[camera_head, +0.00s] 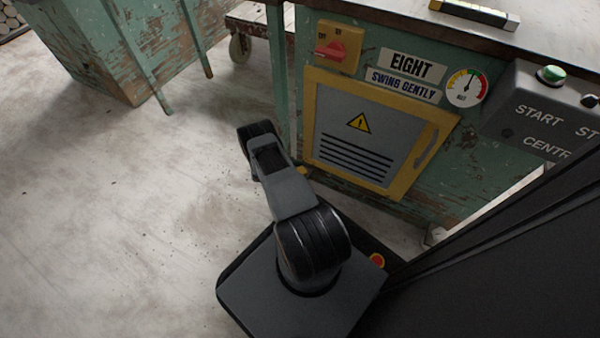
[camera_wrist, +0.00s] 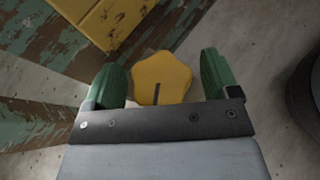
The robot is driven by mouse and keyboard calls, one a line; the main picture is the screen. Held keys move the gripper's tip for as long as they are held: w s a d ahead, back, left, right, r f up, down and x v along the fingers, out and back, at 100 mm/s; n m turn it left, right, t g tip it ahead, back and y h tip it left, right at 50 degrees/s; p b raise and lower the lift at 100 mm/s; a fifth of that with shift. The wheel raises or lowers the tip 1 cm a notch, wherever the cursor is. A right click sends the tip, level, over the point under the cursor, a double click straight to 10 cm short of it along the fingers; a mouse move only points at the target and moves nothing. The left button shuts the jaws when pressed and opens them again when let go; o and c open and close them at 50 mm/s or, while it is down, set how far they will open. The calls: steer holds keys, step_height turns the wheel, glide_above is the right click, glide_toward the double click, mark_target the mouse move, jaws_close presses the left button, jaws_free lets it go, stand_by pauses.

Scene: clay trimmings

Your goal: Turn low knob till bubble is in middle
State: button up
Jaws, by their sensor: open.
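The low knob (camera_wrist: 161,76) is yellow and lobed, with a dark line on its face. It shows in the wrist view between the green fingers of my gripper (camera_wrist: 162,66). My gripper is open, with a gap between each finger and the knob. I cannot tell how deep the fingers reach around it. In the head view, a small yellow bit of the knob (camera_head: 303,171) shows beside my arm at the foot of the bench. A black and yellow spirit level (camera_head: 475,13) lies on the bench top (camera_head: 560,30). Its bubble cannot be made out.
The worn green bench carries a yellow-framed grey panel (camera_head: 330,130), a red switch (camera_head: 330,48), a dial (camera_head: 466,88) and a grey button box (camera_head: 535,112). Another green bench (camera_head: 120,50) stands at the upper left. The pale floor (camera_head: 110,200) at left is clear.

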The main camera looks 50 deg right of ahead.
steer(key=shift+c, duration=0.4)
steer(key=c, duration=0.8)
steer(key=shift+c, duration=0.2)
steer(key=n+t+h+p, duration=0.1)
steer(key=n+t, duration=0.1)
steer(key=n+t+p, duration=0.1)
steer(key=n+t, duration=0.2)
steer(key=shift+s+t+h+p, duration=0.1)
steer(key=shift+t+h+p, duration=0.2)
steer(key=shift+h+p, duration=0.1)
steer(key=n+t+p, duration=0.1)
steer(key=n+t, duration=0.4)
steer(key=shift+t+y+p, duration=0.3)
steer(key=shift+t, duration=0.3)
steer(key=o, duration=0.9)
